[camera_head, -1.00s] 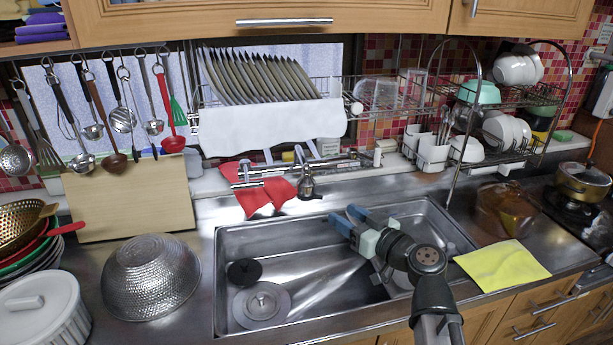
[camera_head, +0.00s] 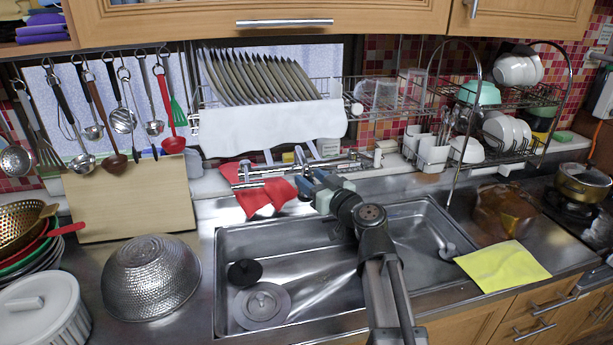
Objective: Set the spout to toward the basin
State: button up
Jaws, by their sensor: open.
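The faucet's metal spout (camera_head: 262,184) lies nearly level behind the sink and points left, over the back counter by the red cloth. The steel basin (camera_head: 225,290) is below and in front of it. My gripper (camera_head: 307,184) is at the basin's back edge, by the faucet body.
A red cloth (camera_head: 254,203) lies behind the basin. A hammered bowl (camera_head: 152,277) stands left and a yellow cloth (camera_head: 503,265) lies right. A dish rack (camera_head: 384,110) hangs above. The basin's inside is mostly free.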

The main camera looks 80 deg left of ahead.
jog(key=shift+x, duration=1.4)
jog(key=shift+c, duration=0.4)
grip_shut()
